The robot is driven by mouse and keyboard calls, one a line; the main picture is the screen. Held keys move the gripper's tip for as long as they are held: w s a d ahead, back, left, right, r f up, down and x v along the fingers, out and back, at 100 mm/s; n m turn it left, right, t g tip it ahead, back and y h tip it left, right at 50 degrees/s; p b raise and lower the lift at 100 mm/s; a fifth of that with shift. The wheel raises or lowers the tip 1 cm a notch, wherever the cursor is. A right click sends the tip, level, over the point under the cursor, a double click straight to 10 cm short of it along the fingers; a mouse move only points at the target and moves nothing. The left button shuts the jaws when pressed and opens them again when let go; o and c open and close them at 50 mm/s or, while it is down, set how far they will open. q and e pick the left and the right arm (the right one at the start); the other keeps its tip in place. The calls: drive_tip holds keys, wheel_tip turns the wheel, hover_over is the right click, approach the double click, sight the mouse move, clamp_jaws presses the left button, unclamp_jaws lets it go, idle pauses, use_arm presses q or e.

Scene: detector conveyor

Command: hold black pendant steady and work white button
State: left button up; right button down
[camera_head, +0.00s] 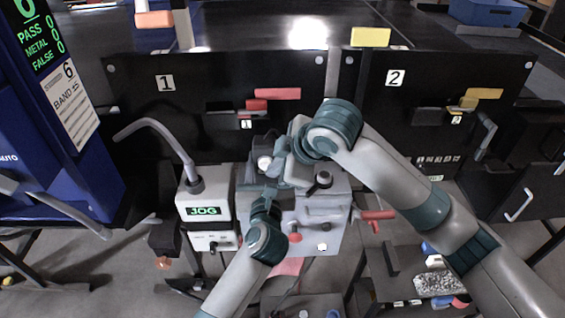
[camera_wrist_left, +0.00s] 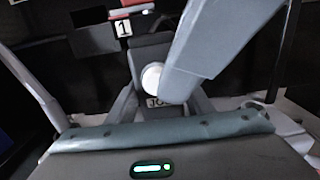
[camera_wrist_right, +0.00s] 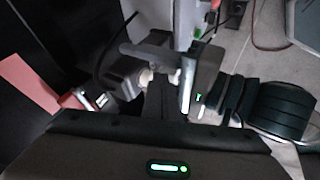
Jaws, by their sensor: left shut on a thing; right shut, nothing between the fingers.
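The black pendant (camera_head: 258,146) is upright near the middle of the head view, in front of panel 1. Its round white button (camera_head: 265,163) faces me; the button (camera_wrist_left: 152,77) also shows large in the left wrist view, above a partly hidden JOG label. My left gripper (camera_head: 264,187) is shut on the pendant's lower part. My right gripper (camera_head: 275,168) is shut and empty, its tip close beside the button. Whether it touches the button cannot be told. In the right wrist view, the button (camera_wrist_right: 146,76) is small and partly hidden.
Panels 1 (camera_head: 185,120) and 2 (camera_head: 380,110) stand behind. My two arms are close together.

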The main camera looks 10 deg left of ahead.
drive_tip(key=shift+w+a+f, duration=0.25)
drive_tip(key=shift+a+f, duration=0.1)
drive_tip(key=shift+f, duration=0.2)
drive_tip(key=shift+w, duration=0.1)
